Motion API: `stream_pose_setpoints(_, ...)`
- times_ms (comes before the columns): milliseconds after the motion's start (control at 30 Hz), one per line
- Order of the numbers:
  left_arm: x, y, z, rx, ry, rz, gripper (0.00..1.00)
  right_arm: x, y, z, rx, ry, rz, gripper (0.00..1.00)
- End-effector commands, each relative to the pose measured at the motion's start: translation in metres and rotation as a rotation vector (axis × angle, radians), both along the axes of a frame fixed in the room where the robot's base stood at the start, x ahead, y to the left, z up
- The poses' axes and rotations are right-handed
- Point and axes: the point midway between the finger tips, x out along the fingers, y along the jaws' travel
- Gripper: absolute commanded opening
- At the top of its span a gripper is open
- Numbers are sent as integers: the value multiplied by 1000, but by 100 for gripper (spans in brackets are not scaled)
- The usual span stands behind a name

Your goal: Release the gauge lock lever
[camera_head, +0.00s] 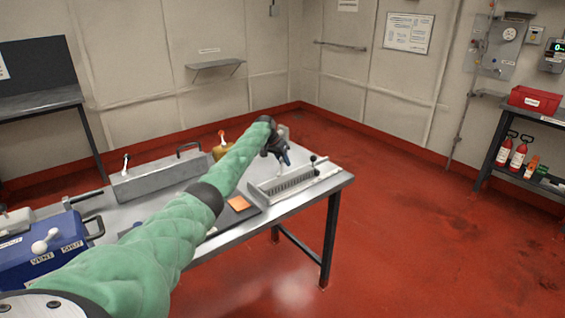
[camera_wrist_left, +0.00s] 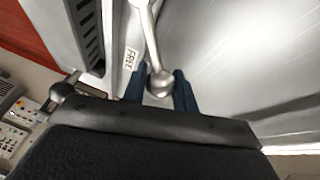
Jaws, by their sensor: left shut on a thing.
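The gauge (camera_head: 290,183) is a long grey metal body with a row of dark slots, lying near the right end of the metal table. In the left wrist view its slotted side (camera_wrist_left: 88,30) is at the upper left. The lock lever (camera_wrist_left: 150,35) is a silver arm with a ball end, beside a white label reading FREE (camera_wrist_left: 130,58). My left gripper (camera_head: 285,160) reaches down at the gauge's far left end. In the wrist view its blue fingers (camera_wrist_left: 160,88) are shut on the lever's ball end. The lever is not clear in the head view. My right gripper is not in view.
An orange square (camera_head: 239,203) lies on a dark mat left of the gauge. A long grey box (camera_head: 155,177), a yellow container (camera_head: 222,150) and a blue box (camera_head: 45,255) marked VENT and SHUT stand on the table (camera_head: 262,228). The red floor (camera_head: 430,235) at right is clear.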

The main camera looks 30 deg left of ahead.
Motion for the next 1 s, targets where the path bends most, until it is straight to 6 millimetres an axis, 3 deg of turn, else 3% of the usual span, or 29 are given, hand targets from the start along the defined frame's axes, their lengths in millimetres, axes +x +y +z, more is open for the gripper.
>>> stream_pose_setpoints(267,1,-4,0,-1,-1,-5,0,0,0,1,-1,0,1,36)
stream_pose_setpoints(300,1,-4,0,-2,-1,-5,30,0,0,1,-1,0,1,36)
stream_pose_setpoints(400,1,-4,0,-2,0,-4,48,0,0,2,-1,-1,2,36)
stream_pose_setpoints(767,-1,-1,4,-1,-2,-3,48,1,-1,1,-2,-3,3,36)
stream_pose_setpoints(1000,-12,7,32,0,-2,-4,48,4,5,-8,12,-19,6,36)
